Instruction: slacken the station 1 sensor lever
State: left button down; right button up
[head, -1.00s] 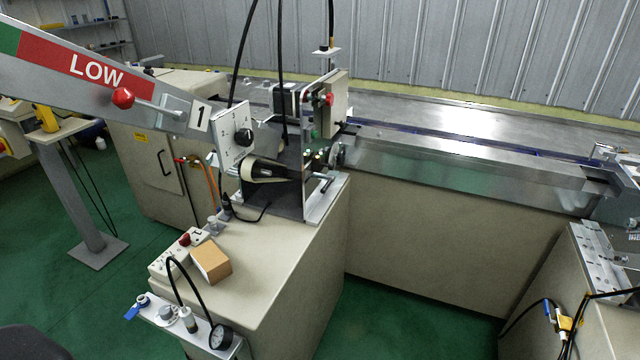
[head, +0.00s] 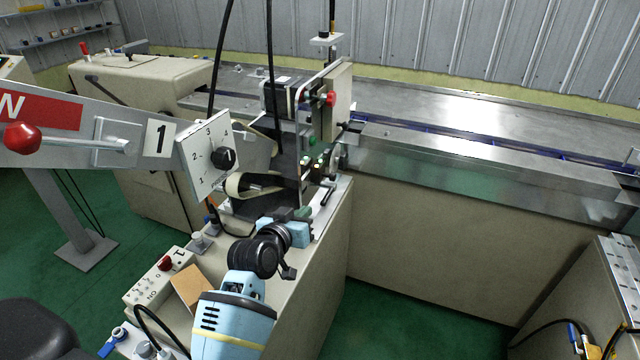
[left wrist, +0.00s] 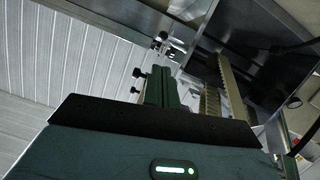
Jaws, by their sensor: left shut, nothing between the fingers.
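Station 1 is the machine head beside the white "1" plate (head: 160,138) and a numbered dial (head: 209,157). A red-knobbed part (head: 330,99) sits high on its upright bracket, and a small dark lever-like part (head: 328,194) shows low at its right. I cannot tell for sure which is the sensor lever. My left gripper (head: 296,212) is shut and empty, low in front of the station, below the red knob. Its closed dark green fingers also show in the left wrist view (left wrist: 163,88). My right gripper is not in view.
A large red ball-ended handle (head: 23,138) juts out at the left. A control box with a red button (head: 165,264) and a cardboard box (head: 190,290) sit on the cabinet. The steel conveyor (head: 480,165) runs to the right. Black cables hang above the station.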

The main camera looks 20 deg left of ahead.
pick_arm(q)
jog(key=a+b+x, duration=0.1)
jog(key=x, duration=0.9)
jog(key=shift+w+d, duration=0.15)
jog(key=shift+d, duration=0.2)
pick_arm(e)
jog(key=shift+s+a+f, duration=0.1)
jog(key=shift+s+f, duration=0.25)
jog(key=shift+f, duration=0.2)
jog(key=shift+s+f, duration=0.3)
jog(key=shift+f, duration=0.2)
pick_arm(q)
jog(key=shift+r, duration=0.15)
